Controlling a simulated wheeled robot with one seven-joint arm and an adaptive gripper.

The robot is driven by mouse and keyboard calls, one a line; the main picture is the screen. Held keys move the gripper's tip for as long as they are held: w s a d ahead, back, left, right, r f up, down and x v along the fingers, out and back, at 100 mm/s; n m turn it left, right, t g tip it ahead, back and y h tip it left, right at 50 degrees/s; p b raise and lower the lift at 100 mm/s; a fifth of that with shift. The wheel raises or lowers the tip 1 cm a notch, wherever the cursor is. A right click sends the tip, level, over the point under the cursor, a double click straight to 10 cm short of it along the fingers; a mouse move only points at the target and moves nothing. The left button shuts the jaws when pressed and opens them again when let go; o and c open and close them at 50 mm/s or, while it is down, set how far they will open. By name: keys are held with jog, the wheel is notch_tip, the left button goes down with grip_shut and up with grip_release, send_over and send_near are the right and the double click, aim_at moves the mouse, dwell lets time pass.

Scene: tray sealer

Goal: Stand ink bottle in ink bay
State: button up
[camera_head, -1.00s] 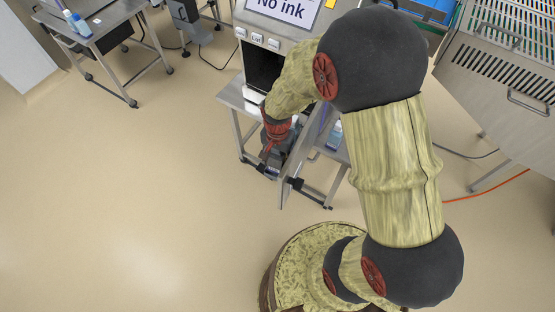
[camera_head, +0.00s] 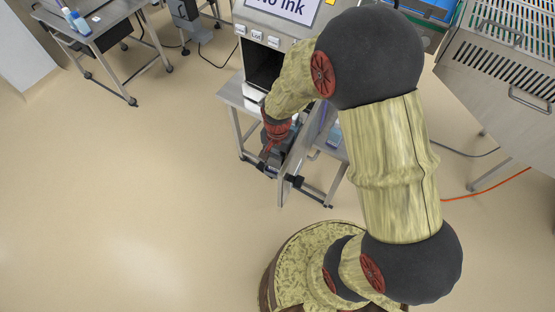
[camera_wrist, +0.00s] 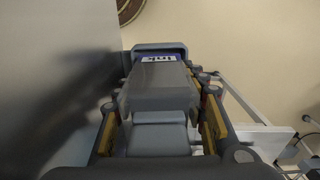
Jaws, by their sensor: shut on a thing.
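My gripper (camera_wrist: 160,115) is shut on a grey ink bottle (camera_wrist: 160,85), with a finger along each side of it. A blue and white label edge shows at the bottle's far end in the wrist view. In the head view my gripper (camera_head: 272,158) is low in front of the machine, beside its open metal door (camera_head: 298,150); the bottle there is mostly hidden by my arm. The machine (camera_head: 275,25) has a sign reading "No ink". A dark opening (camera_head: 262,68) shows below its buttons. I cannot tell whether this is the ink bay.
A light blue bottle (camera_head: 335,134) stands right of the open door. A large grey panel fills the left of the wrist view, close to the bottle. A side table (camera_head: 100,22) with bottles is at the upper left. The floor at left is clear.

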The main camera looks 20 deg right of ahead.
jog(key=shift+f, duration=0.2)
jog(key=shift+f+b, duration=0.3)
jog(key=shift+f, duration=0.05)
jog(key=shift+s+f, duration=0.2)
jog(key=shift+f, duration=0.05)
jog(key=o, duration=1.6)
jog(key=shift+f, duration=0.1)
jog(key=shift+c, duration=0.2)
jog(key=shift+w+r, duration=0.2)
jog(key=shift+r, duration=0.1)
jog(key=shift+c, duration=0.4)
jog(key=shift+r, duration=0.2)
jog(key=shift+r+p, duration=3.05)
jog(key=shift+r, duration=0.7)
